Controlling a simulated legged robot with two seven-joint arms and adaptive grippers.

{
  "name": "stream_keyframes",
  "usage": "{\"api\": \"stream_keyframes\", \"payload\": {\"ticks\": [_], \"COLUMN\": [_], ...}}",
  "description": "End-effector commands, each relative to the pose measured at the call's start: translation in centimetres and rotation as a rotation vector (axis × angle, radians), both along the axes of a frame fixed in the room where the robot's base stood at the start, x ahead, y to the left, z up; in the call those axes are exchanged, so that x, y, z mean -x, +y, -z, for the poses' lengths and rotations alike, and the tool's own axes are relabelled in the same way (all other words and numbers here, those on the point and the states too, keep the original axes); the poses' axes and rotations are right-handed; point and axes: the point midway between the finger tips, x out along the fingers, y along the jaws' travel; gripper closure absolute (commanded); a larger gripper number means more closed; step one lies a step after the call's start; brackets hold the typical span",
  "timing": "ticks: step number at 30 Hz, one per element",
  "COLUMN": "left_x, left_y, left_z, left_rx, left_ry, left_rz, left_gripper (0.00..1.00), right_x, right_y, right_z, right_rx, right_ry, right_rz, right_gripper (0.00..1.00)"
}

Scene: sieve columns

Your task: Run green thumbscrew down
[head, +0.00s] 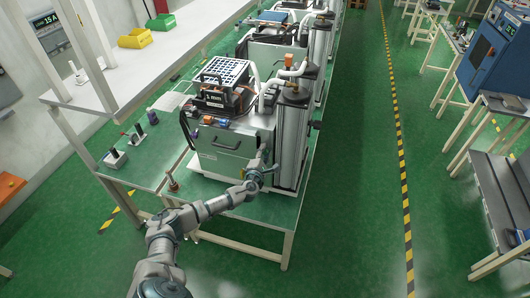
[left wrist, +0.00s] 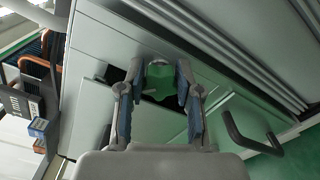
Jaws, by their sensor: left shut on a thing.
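The green thumbscrew (left wrist: 165,88) shows in the left wrist view, between the two fingers of my left gripper (left wrist: 158,80). The fingers close on it from both sides, in front of the pale machine panel. In the head view my left gripper (head: 264,158) is at the front of the machine (head: 222,150), near the foot of its column (head: 291,135). The thumbscrew is too small or hidden to make out there. The thread and how far it is screwed in cannot be seen. My right gripper is in neither view.
The machine stands on a green bench (head: 262,210) with a similar machine behind it. A dark handle (left wrist: 250,140) juts from the panel right of the fingers in the wrist view. Small items stand at the bench's left. The green floor aisle (head: 355,170) to the right is clear.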

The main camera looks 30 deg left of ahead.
Motion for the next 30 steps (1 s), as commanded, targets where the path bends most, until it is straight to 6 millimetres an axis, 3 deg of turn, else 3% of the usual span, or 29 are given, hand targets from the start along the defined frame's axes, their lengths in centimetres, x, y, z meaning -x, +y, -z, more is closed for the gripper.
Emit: {"api": "stream_keyframes", "payload": {"ticks": [1,15,30], "left_x": [0.21,0.23,0.23], "left_y": [-0.05,-0.09,-0.12], "left_z": [0.83,1.02,1.06], "left_rx": [-0.041,-0.422,-0.586], "left_ry": [0.024,0.116,0.154], "left_rz": [0.002,0.003,0.005], "left_gripper": [1.00,1.00,1.00], "right_x": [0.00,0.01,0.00], "right_y": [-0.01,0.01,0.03], "right_z": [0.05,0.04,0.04], "right_rx": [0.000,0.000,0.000], "right_ry": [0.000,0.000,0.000], "right_rz": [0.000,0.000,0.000], "right_gripper": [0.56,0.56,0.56]}}
